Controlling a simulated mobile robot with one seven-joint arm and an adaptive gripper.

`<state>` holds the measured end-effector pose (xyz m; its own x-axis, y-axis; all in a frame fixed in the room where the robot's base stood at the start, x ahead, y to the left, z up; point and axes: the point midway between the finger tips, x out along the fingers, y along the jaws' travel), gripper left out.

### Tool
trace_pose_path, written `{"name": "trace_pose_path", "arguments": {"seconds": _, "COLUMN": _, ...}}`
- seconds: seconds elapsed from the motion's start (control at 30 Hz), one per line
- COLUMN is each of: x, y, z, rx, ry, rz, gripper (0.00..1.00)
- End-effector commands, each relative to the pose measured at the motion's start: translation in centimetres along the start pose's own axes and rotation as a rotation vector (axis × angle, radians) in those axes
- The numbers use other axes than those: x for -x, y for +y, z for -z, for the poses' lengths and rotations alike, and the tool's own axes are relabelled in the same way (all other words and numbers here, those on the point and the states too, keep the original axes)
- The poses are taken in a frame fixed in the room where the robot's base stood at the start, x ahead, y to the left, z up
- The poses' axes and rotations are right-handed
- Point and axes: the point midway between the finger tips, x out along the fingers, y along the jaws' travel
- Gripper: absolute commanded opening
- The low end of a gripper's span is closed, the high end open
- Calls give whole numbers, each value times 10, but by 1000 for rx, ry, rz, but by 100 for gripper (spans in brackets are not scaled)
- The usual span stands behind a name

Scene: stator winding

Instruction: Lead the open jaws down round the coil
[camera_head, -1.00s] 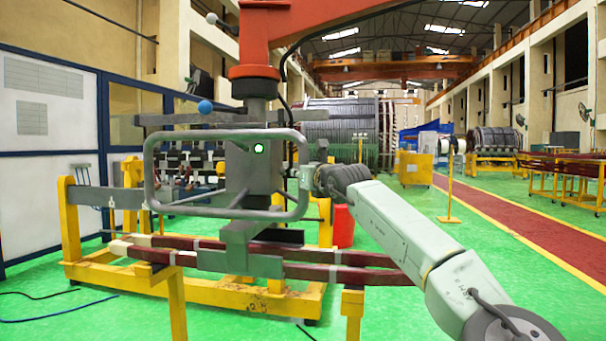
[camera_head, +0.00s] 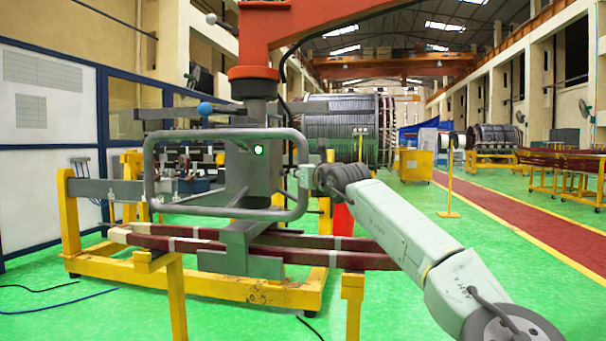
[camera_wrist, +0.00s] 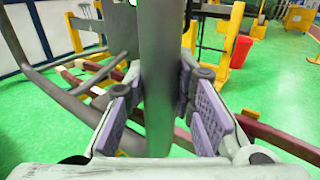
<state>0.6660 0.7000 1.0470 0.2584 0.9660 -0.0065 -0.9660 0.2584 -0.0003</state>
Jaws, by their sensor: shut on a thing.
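The coil is a pair of dark red bars (camera_head: 350,258) with pale bands, lying level across two yellow stands. The grey jaws (camera_head: 241,262) of the hanging lifting tool are at the coil's middle, with the red bars running out on both sides. I cannot tell whether they touch the coil or how far around it they reach. My gripper (camera_head: 310,180) is shut on the right side of the tool's grey handle frame (camera_head: 225,132). In the wrist view, its purple pads (camera_wrist: 160,115) lie on both sides of the grey tube (camera_wrist: 157,60).
Yellow stands (camera_head: 352,290) bear the coil from below. A yellow floor frame (camera_head: 200,284) with grey beams stands behind. An orange hoist arm (camera_head: 300,22) is overhead. A red bin (camera_head: 342,218) stands behind my arm.

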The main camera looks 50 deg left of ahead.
Motion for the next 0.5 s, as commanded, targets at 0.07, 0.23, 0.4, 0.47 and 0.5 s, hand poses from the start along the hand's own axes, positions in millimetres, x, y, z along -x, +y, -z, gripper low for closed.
{"name": "trace_pose_path", "arguments": {"seconds": 0.07, "x": 1, "y": -1, "z": -2, "rx": 0, "ry": -3, "rz": 1, "gripper": 0}}
{"name": "trace_pose_path", "arguments": {"seconds": 0.23, "x": 1, "y": 0, "z": -3, "rx": 0, "ry": -6, "rz": 1, "gripper": 0}}
{"name": "trace_pose_path", "arguments": {"seconds": 0.4, "x": 1, "y": 0, "z": -4, "rx": 0, "ry": -9, "rz": 0, "gripper": 0}}
{"name": "trace_pose_path", "arguments": {"seconds": 0.47, "x": 1, "y": 0, "z": -5, "rx": 0, "ry": -9, "rz": 0, "gripper": 27}}
{"name": "trace_pose_path", "arguments": {"seconds": 0.5, "x": 1, "y": 0, "z": -4, "rx": 0, "ry": -9, "rz": 0, "gripper": 30}}
